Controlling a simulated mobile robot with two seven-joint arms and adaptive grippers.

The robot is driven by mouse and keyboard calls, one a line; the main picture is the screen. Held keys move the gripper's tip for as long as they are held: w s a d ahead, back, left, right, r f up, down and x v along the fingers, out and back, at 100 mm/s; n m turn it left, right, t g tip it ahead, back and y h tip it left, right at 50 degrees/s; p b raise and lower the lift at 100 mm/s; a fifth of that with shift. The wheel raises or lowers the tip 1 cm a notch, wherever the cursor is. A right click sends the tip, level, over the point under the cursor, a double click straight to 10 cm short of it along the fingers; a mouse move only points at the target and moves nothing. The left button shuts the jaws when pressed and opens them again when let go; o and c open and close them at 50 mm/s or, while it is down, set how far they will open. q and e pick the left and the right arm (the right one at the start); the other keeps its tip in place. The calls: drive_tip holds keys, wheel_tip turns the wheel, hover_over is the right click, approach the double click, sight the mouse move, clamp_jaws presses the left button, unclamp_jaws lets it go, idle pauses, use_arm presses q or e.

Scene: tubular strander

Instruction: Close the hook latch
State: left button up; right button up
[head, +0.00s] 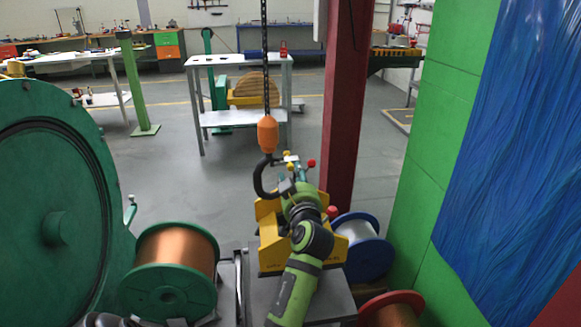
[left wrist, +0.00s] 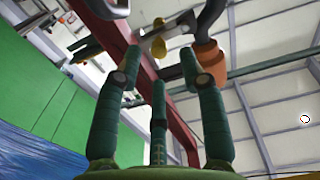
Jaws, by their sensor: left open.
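A dark hook (head: 262,180) hangs from a chain below an orange block (head: 267,133) in the head view. A light metal bar (head: 291,158), which looks like its latch, sticks out to the right near the hook's top, with small yellow and red knobs by it. My left gripper (head: 303,174) is just right of the hook, and my wrist partly covers the hook's lower end. In the left wrist view its three green fingers (left wrist: 160,60) are spread and empty, with the bar (left wrist: 168,35) and hook (left wrist: 209,18) just beyond the tips. I cannot tell whether they touch.
A yellow frame (head: 270,245) stands on a grey surface below the hook. A copper spool (head: 175,252) is to the left and a blue-rimmed spool (head: 368,250) to the right. A dark red post (head: 345,100) stands close behind my gripper. Green panels (head: 425,170) border the right.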

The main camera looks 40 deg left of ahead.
sight(291, 170)
use_arm(q)
drive_tip(key=x, duration=0.3)
drive_tip(key=shift+w+a+f, duration=0.1)
drive_tip(key=shift+w+a, duration=0.1)
drive_tip(key=shift+a, duration=0.05)
drive_tip(key=shift+w+a, duration=0.15)
drive_tip(key=shift+a, duration=0.05)
clamp_jaws()
use_arm(e)
drive_tip(key=shift+s+d+f+g, duration=0.1)
drive_tip(key=shift+s+d+g, duration=0.1)
drive_tip(key=shift+s, duration=0.45)
drive_tip(key=shift+s+d+g, duration=0.1)
drive_tip(key=shift+s+d, duration=0.1)
drive_tip(key=shift+s, duration=0.4)
